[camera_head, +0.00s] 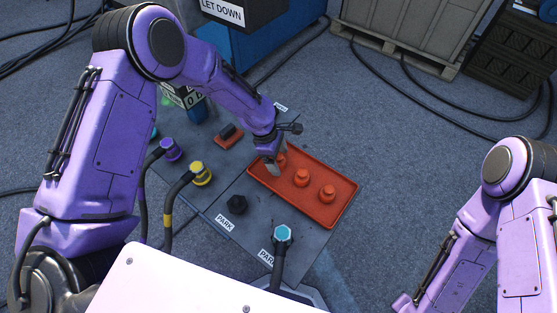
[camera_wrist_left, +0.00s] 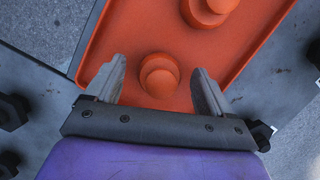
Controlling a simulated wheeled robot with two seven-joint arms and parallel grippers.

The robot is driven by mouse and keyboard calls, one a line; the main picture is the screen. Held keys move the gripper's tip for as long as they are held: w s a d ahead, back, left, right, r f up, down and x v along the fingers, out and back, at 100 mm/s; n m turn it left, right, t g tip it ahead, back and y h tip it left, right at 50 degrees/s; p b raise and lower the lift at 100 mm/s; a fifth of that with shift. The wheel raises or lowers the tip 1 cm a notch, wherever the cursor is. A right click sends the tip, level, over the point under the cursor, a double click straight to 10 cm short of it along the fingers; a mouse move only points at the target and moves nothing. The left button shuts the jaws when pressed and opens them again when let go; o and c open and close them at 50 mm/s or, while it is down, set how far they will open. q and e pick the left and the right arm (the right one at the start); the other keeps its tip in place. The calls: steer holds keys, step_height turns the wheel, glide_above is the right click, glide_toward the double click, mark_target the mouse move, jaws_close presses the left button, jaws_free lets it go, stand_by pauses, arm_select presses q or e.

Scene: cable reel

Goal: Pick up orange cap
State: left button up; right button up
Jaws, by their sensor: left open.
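Three orange caps stand in a row in an orange-red tray (camera_head: 335,210) on the dark table: one at the left end (camera_head: 281,160), one in the middle (camera_head: 301,178), one at the right (camera_head: 327,193). My left gripper (camera_head: 274,168) is over the tray's left end, at the left-end cap and partly covering it. In the left wrist view that cap (camera_wrist_left: 159,76) lies between the two open fingertips, with a gap on both sides; another cap (camera_wrist_left: 208,8) is cut by the top edge. The right gripper is out of view; only part of my right arm shows.
Purple (camera_head: 171,149), yellow (camera_head: 200,173) and cyan (camera_head: 282,234) capped cable ends stand around the table. A black hexagonal piece (camera_head: 237,204) is left of the tray, and a small dark-and-red block (camera_head: 229,135) sits behind. Cables and a pallet (camera_head: 390,45) lie on the floor beyond.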

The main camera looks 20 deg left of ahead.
arm_select(q)
steer(key=shift+f, duration=0.1)
steer(key=c, duration=1.3)
